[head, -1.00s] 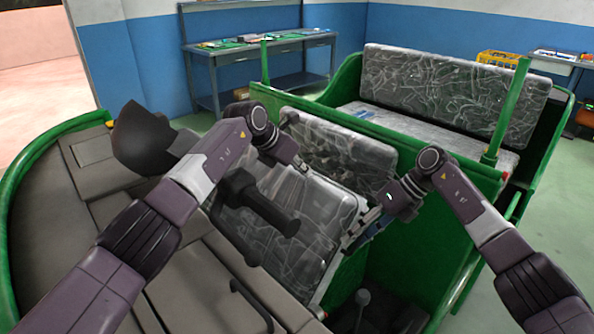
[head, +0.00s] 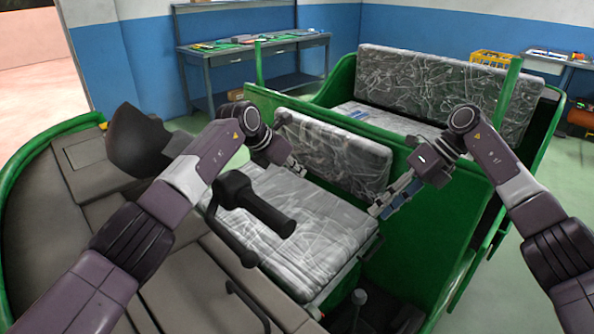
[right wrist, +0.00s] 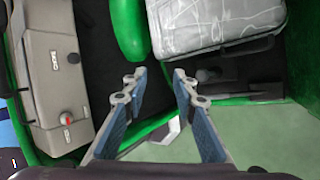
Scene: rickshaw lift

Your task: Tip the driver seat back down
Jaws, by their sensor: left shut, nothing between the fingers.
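The driver seat (head: 310,235) is a grey, swirl-patterned cushion in the green rickshaw's front. It lies about level below its upright backrest (head: 335,152). In the right wrist view the seat (right wrist: 205,22) is at the top, beyond the fingers. My right gripper (head: 376,211) is by the seat's right rear corner; its fingers (right wrist: 160,74) are apart with nothing between them. I cannot tell from the head view whether they touch the seat. My left gripper (head: 300,171) is shut and empty, above the seat's rear edge near the backrest. My left forearm hides part of the seat's left side.
A dark handlebar grip (head: 262,208) stands in front of the seat. A green partition (head: 430,215) is beside my right gripper, with the rear passenger bench (head: 435,90) behind. A workbench (head: 255,50) stands against the back wall. Open floor (head: 555,185) lies to the right.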

